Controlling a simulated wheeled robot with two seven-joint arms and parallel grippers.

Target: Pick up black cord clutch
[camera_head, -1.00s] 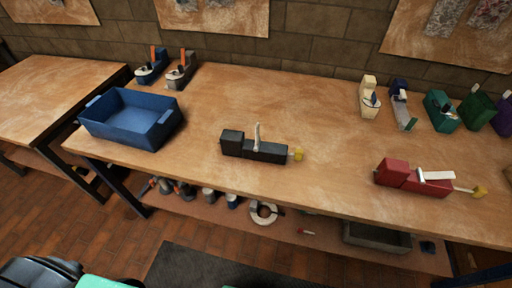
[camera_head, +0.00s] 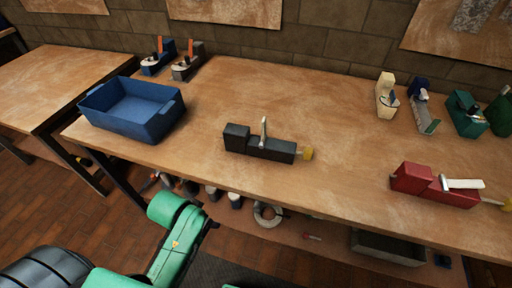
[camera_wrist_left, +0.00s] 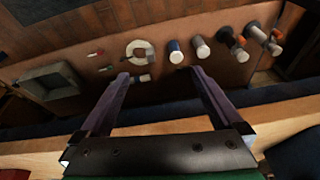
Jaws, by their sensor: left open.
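The black cord clutch (camera_head: 262,146) lies on the wooden workbench (camera_head: 320,110), near the middle of its front half. It is a dark block with a pale upright lever and a yellow tip at its right end. My green left arm comes in from the lower left in the head view, in front of the bench; its gripper is not clear there. In the left wrist view my left gripper (camera_wrist_left: 160,80) has its two fingers wide apart with nothing between them. That view shows the lower shelf and the bench edge, not the clutch. My right gripper is in neither view.
A blue bin (camera_head: 134,108) stands left of the clutch, and a red clutch (camera_head: 434,184) lies to its right. Several other coloured devices stand along the back. The lower shelf holds a white ring (camera_wrist_left: 140,52), several cylinders and a grey tray (camera_wrist_left: 48,82).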

